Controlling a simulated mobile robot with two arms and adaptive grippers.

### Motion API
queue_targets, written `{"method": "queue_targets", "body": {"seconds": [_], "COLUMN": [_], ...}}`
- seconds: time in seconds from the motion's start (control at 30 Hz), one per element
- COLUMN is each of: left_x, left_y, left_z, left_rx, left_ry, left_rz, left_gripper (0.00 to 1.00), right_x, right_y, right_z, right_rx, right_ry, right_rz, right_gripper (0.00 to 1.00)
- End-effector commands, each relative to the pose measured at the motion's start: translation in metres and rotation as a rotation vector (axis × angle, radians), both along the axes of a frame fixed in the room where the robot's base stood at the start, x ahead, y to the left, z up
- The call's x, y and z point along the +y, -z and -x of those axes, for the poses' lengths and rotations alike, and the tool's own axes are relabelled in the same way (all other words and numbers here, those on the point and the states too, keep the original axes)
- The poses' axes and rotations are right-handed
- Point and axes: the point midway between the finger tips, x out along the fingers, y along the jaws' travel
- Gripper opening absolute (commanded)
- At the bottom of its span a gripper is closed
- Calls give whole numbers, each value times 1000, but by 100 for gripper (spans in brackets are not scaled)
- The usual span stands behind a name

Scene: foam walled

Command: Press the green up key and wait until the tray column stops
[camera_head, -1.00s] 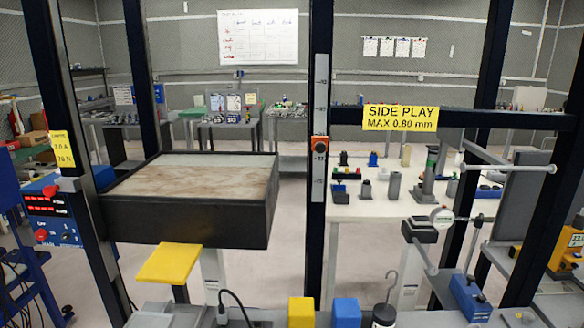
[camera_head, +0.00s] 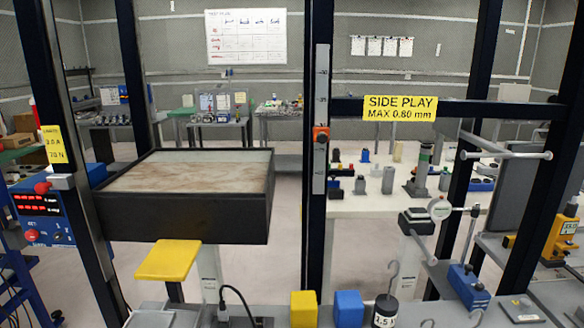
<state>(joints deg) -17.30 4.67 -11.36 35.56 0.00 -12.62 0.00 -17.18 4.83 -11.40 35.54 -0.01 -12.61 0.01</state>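The dark tray (camera_head: 185,222), with a worn pale top surface, sits level on a white column (camera_head: 210,272) at the left of the black frame. An orange marker (camera_head: 321,134) sits on the vertical scale (camera_head: 321,168) of the frame's middle post. A blue control box (camera_head: 42,218) with red lit digits stands at the left edge. A red knob (camera_head: 32,235) is on its lower part. I cannot make out a green up key in this view. Neither gripper is in view.
A yellow plate (camera_head: 169,260) juts out below the tray. A yellow block (camera_head: 304,309), a blue block (camera_head: 348,309) and a dark weight (camera_head: 385,311) stand along the front. A white table (camera_head: 380,204) with several small parts is behind the right half of the frame.

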Motion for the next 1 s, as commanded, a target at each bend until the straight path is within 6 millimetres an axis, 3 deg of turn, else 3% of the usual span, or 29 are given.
{"method": "queue_targets", "body": {"seconds": [0.03,0.17,1.0], "left_x": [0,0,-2], "left_y": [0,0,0], "left_z": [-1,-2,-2], "left_rx": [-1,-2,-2], "left_ry": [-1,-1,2], "left_rz": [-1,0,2], "left_gripper": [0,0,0], "right_x": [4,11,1], "right_y": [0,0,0], "right_z": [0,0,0], "right_rx": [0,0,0], "right_ry": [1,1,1], "right_rz": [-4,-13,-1], "right_gripper": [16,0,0]}}
